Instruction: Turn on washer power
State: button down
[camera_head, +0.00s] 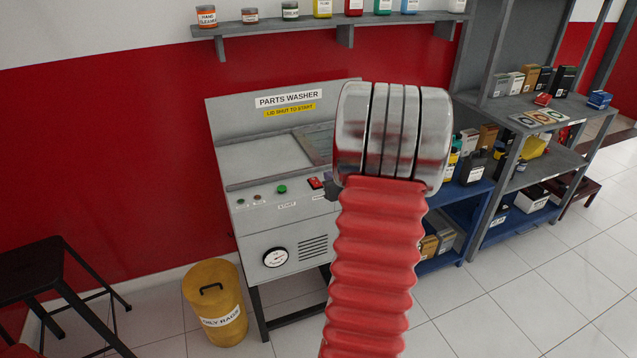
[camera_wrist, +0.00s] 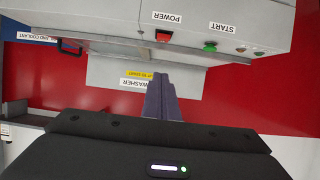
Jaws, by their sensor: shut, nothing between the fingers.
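The grey parts washer (camera_head: 262,215) stands against the red wall in the head view. Its red power switch (camera_head: 316,183) sits on the front control strip, right of the green START button (camera_head: 282,189). The wrist view is upside down and shows the red switch (camera_wrist: 163,36) beside its POWER label, with the green button (camera_wrist: 210,47) to the right. My gripper (camera_wrist: 160,80) is shut and empty, its fingers pointing towards the panel near the switch. In the head view my arm hides most of the gripper; a dark tip shows just right of the switch. I cannot tell whether they touch.
A yellow oily-rags bin (camera_head: 215,300) stands at the washer's lower left, and a black stool (camera_head: 50,275) is further left. A shelf with bottles (camera_head: 330,20) hangs above. Grey and blue shelving (camera_head: 520,110) stands right. Tiled floor is clear at lower right.

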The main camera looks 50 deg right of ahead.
jog(key=shift+w, duration=0.1)
send_over(320, 192)
jog(key=f, duration=0.3)
jog(key=shift+w+d+f, duration=0.2)
jog(key=shift+w+f, duration=0.05)
jog(key=shift+f, duration=0.05)
notch_tip(320, 192, down, 3)
jog(key=shift+f, duration=0.1)
jog(key=shift+s+f, duration=0.15)
jog(key=shift+f, duration=0.3)
jog(key=shift+s+a+f, duration=0.1)
jog(key=shift+f, duration=0.25)
jog(key=shift+r, duration=0.15)
jog(key=shift+r, duration=0.7)
